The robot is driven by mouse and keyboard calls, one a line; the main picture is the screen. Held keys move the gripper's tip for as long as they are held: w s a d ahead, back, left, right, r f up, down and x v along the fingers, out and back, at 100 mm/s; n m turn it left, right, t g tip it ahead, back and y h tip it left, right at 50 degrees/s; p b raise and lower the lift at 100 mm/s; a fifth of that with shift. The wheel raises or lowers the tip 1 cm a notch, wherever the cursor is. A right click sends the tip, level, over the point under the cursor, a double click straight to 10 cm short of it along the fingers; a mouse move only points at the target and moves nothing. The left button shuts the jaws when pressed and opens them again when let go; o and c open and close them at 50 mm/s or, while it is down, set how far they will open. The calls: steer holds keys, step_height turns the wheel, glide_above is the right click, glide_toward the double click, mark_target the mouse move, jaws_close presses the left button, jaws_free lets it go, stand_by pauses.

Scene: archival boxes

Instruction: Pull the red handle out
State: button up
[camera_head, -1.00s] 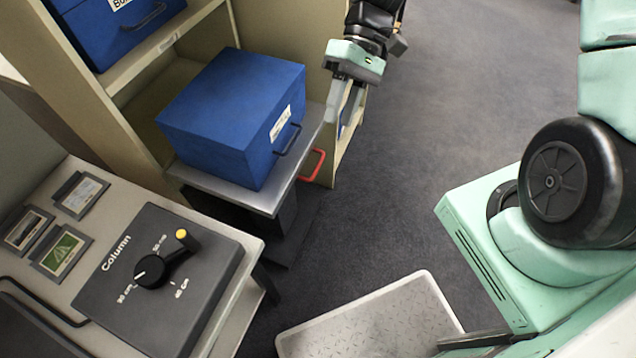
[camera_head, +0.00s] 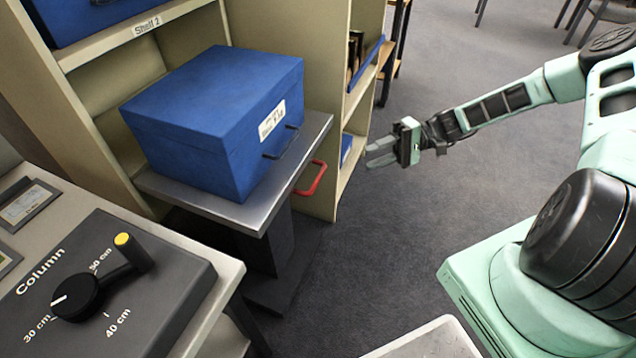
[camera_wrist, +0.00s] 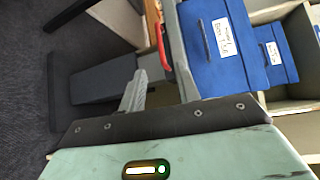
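The red handle (camera_head: 311,180) sticks out from the right edge of a metal-topped platform (camera_head: 290,190) in the head view. It also shows in the wrist view (camera_wrist: 161,46), beyond my fingers. My gripper (camera_head: 372,154) is to the right of the handle in the head view, clear of it, with its fingers pointing left towards the shelving. The two fingers are spread and nothing is between them. A blue box (camera_head: 190,150) with a label and a dark handle rests on the platform.
The beige shelving (camera_head: 330,90) stands behind and beside the platform. A column control (camera_head: 105,290) with a yellow-tipped lever is on a bench at the lower left. Open grey carpet (camera_head: 420,240) lies below and around my gripper.

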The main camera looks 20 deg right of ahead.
mark_target(319, 178)
steer(key=a+b, duration=0.1)
steer(key=a, duration=0.4)
steer(key=a+f, duration=0.1)
steer(key=a, duration=0.4)
steer(key=a+f+b, duration=0.1)
steer(key=a, duration=0.4)
steer(key=shift+s+a+b, duration=0.1)
steer(key=shift+s+b, duration=0.05)
steer(key=shift+b, duration=0.2)
jaws_close()
